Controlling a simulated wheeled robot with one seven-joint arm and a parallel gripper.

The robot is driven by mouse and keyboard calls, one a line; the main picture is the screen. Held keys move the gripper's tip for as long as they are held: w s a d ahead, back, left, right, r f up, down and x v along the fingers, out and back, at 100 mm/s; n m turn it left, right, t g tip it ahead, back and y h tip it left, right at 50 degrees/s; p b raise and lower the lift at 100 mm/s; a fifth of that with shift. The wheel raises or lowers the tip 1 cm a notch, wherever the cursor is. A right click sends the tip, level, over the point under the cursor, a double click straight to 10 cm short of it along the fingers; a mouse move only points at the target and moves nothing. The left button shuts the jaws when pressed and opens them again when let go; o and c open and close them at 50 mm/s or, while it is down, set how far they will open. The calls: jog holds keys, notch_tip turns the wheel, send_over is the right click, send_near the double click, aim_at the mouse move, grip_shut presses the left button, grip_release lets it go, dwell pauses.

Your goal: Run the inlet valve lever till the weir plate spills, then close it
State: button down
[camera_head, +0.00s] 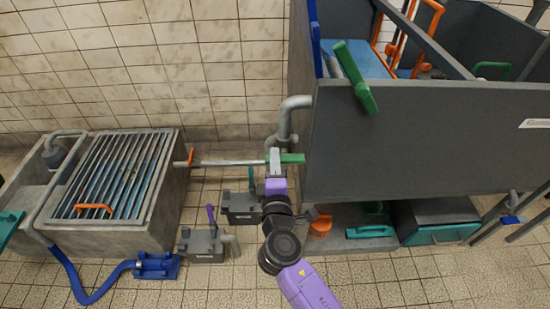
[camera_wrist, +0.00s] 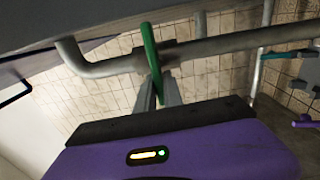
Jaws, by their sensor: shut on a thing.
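A green lever (camera_head: 292,159) sits on the grey pipe (camera_head: 232,162) beside the tank's lower left corner; I take it as the inlet valve lever. My gripper (camera_head: 275,156) is shut on it. In the wrist view the green lever (camera_wrist: 151,58) stands between my gripper's fingers (camera_wrist: 158,88) and crosses the pipe (camera_wrist: 220,43). Its far end on the head view points right, towards the tank. The big grey tank (camera_head: 410,135) holds blue water (camera_head: 358,58) at its back left. I cannot tell which part is the weir plate, nor whether water spills.
A second green handle (camera_head: 355,78) hangs over the tank's top edge. A grated concrete sump (camera_head: 155,225) stands left, with a blue hose (camera_head: 85,285) and pump (camera_head: 157,266). Two small grey boxes (camera_head: 240,207) (camera_head: 203,244) with levers stand on the tiles near my arm.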

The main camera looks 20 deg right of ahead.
jog(key=shift+f, duration=0.15)
jog(key=c, duration=1.5)
grip_release()
jog(key=v, duration=0.7)
jog(key=shift+s+a, duration=0.15)
jog(key=shift+s, duration=0.2)
jog(key=shift+a, duration=0.1)
